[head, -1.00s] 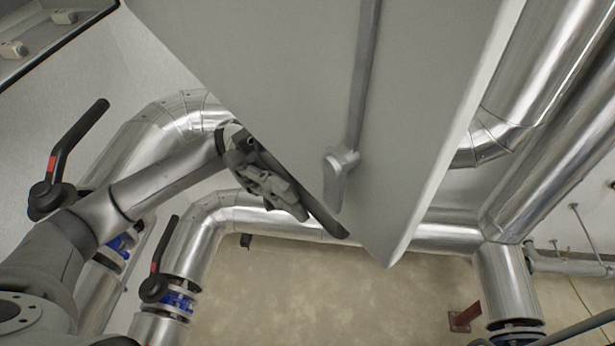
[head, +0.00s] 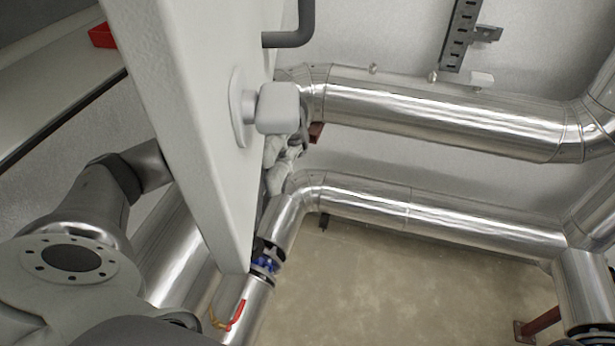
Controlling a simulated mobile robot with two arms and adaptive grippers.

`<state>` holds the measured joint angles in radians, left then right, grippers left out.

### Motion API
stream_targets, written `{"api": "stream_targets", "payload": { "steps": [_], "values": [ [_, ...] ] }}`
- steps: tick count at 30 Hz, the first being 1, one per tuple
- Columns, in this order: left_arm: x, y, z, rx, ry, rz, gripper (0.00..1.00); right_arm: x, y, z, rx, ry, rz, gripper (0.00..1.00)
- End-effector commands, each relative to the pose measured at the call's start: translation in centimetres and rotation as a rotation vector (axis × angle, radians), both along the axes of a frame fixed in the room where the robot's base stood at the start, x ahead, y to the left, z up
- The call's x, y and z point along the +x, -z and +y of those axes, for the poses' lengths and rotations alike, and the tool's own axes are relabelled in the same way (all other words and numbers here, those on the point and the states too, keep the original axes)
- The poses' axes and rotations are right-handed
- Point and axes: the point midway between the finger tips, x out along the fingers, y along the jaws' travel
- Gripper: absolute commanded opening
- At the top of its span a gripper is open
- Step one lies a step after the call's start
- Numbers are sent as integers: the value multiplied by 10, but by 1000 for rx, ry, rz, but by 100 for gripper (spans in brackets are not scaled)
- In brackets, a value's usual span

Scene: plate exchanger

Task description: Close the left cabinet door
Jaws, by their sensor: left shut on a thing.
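The cabinet door (head: 185,90) is a large light grey panel at the left of the head view, seen at a steep angle and running down to a low corner. Its grey handle (head: 275,108) sticks out from the face towards the right. My left arm comes in from the left and passes behind the door. My left gripper (head: 284,160) shows only in part past the door's right edge, below the handle. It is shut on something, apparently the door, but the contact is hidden. My right gripper is not in view.
Silvery pipes (head: 430,115) run along the wall on the right and lower down (head: 430,215). A red-handled valve (head: 237,316) is below the door's corner. A red object (head: 102,36) is at upper left. The floor (head: 400,285) is clear at lower middle.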

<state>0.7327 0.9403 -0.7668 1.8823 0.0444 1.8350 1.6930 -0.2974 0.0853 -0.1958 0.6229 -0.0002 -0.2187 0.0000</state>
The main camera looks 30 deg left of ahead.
Motion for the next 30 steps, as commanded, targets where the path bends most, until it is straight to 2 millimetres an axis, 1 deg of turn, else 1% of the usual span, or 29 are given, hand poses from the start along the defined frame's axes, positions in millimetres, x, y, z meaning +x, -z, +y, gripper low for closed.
{"api": "stream_targets", "payload": {
  "steps": [1,6,9,15,22,30],
  "values": [
    [-4,4,10,-4,13,2,0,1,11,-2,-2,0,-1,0],
    [-20,5,39,-4,65,0,0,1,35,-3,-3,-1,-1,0],
    [-28,6,55,-4,91,1,0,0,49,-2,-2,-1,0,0],
    [-40,4,80,-3,135,3,0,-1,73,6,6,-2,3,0],
    [-48,1,98,-6,166,5,0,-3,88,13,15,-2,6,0],
    [-51,-2,105,-7,177,8,0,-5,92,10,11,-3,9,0]
  ]
}}
